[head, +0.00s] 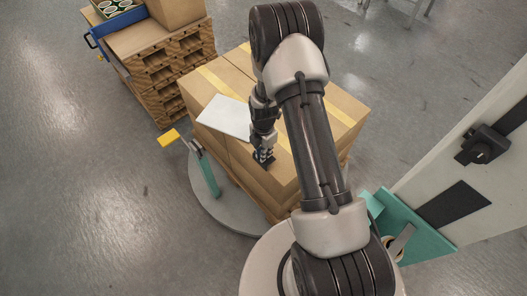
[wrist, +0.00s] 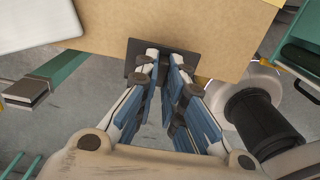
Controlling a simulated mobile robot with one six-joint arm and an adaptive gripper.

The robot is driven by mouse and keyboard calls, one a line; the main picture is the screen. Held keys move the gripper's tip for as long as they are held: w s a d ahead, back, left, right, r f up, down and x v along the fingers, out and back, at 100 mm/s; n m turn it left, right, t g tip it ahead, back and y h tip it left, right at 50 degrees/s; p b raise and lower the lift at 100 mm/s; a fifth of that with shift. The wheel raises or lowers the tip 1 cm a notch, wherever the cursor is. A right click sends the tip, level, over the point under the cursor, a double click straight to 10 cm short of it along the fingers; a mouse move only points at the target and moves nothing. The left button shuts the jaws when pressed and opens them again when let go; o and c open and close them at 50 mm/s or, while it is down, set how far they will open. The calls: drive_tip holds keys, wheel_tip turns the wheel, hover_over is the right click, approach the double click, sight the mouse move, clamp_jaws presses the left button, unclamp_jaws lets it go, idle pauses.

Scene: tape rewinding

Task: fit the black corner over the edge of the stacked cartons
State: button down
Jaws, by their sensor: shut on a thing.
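The stacked cartons (head: 286,176) stand on a pallet on a round grey plate in the head view. In the wrist view a brown carton (wrist: 190,25) fills the top. The black corner (wrist: 136,52) is a dark flat piece at the carton's near edge, overlapping it in the picture. My gripper (wrist: 166,61) is shut on it, with the fingertips covering its middle. In the head view my gripper (head: 264,158) is low at the near top edge of the cartons. I cannot tell whether the corner touches the carton or sits over its edge.
A white sheet (head: 226,117) lies on the carton top, left of my gripper. Stacked wooden pallets (head: 165,80) stand behind left. A teal panel (head: 425,232) and pale column are at right.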

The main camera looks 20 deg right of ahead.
drive_tip(key=shift+f+b, duration=0.55)
drive_tip(key=shift+f, duration=0.25)
drive_tip(key=shift+f+b, duration=0.4)
drive_tip(key=shift+f, duration=0.25)
idle(0.5)
drive_tip(key=c, duration=1.6)
unclamp_jaws()
drive_tip(key=shift+o, duration=0.3)
drive_tip(key=o, duration=0.3)
drive_tip(key=shift+o, duration=0.2)
drive_tip(key=shift+r, duration=0.1)
drive_tip(key=shift+r+p, duration=2.75)
drive_tip(key=shift+r, duration=1.2)
